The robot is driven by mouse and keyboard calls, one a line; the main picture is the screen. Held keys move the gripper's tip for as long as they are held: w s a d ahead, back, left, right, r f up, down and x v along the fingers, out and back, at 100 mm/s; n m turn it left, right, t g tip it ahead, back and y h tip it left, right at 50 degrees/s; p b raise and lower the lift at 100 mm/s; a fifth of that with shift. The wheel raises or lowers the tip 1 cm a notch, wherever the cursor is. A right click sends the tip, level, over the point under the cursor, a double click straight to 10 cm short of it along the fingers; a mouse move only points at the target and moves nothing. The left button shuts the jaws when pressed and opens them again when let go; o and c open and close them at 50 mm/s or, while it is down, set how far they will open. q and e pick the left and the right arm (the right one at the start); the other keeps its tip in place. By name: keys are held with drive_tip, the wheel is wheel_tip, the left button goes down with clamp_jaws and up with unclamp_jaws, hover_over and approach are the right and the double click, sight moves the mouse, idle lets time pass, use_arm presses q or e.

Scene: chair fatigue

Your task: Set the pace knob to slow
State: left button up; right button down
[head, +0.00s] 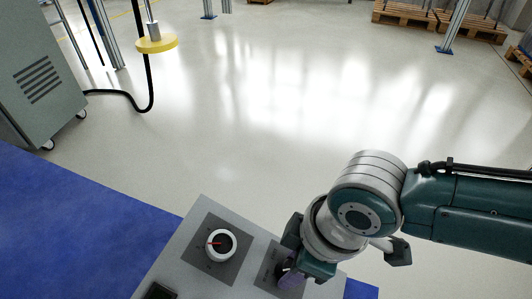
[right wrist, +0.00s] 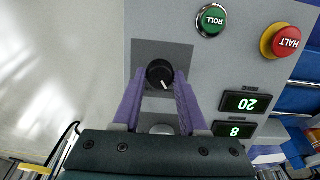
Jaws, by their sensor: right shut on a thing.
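My right gripper (right wrist: 160,78) has its purple fingers closed around a small black knob (right wrist: 159,71) on a dark grey square plate of the console. The knob's white pointer mark points toward the gripper's palm, slightly right of straight down in the right wrist view. No scale or slow label is readable around it. In the head view the right gripper (head: 291,277) is at the lower middle over a dark plate, and its hand hides the knob. My left gripper is not in view.
The grey console (head: 185,245) also bears a white-rimmed dial (head: 221,244) with a red pointer. In the right wrist view, a green ROLL button (right wrist: 211,20), a red HALT button (right wrist: 284,40) and displays reading 20 (right wrist: 247,103) and 8 (right wrist: 236,130) lie right of the knob.

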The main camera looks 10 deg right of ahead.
idle(0.3)
drive_tip(key=shift+c, duration=2.2)
unclamp_jaws()
drive_tip(key=p+v, duration=0.6)
drive_tip(key=v, duration=0.4)
drive_tip(key=shift+a, duration=0.1)
